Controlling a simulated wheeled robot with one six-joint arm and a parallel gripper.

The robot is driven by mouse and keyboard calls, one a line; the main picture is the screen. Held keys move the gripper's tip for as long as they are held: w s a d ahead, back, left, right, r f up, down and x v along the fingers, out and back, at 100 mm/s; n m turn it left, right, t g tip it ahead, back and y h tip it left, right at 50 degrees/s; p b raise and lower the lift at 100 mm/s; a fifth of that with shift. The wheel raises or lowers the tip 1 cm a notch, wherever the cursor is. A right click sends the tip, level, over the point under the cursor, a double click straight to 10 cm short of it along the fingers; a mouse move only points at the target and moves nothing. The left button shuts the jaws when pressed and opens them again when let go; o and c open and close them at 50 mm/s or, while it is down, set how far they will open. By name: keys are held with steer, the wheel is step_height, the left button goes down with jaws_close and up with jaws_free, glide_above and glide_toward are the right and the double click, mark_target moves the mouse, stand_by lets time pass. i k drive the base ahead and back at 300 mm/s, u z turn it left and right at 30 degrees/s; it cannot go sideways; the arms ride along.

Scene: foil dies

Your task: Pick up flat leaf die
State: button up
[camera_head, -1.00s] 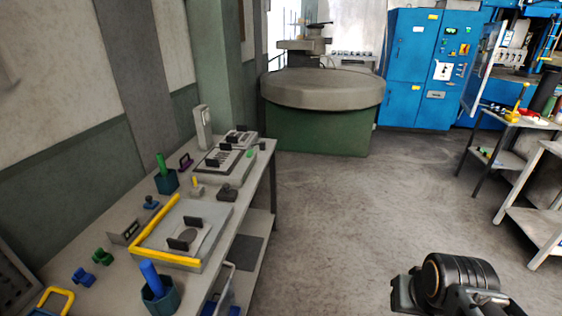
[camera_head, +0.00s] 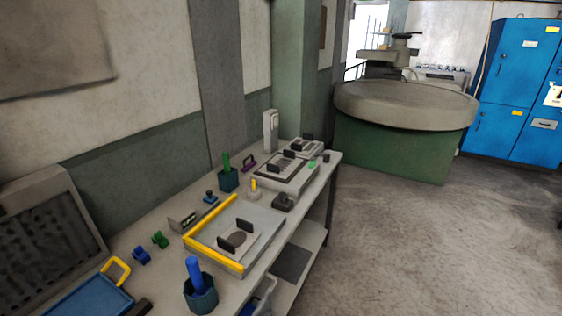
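A workbench (camera_head: 165,258) runs along the left wall. On it, a grey tray (camera_head: 262,222) with a yellow edge along two sides holds a pale plate (camera_head: 254,236) with a dark rounded mark and two upright black tabs. Behind it, a light block (camera_head: 268,180) carries a plate with dark markings and black tabs (camera_head: 289,155). A smaller block (camera_head: 303,150) with a similar tabbed piece stands at the far end. I cannot tell which of these is the flat leaf die. My gripper is not in view.
A blue-handled tool stands in a dark teal cup (camera_head: 201,294) at the tray's front; a green-handled one stands in another cup (camera_head: 228,180). A blue tray (camera_head: 88,298) lies front left. Open floor (camera_head: 400,240) lies right of the bench.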

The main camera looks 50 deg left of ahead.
mark_target(282, 162)
steer(key=u, duration=0.35)
steer(key=i, duration=2)
steer(key=u, duration=1.15)
steer(key=i, duration=1)
steer(key=u, duration=1.7)
steer(key=i, duration=0.55)
steer(key=u, duration=0.4)
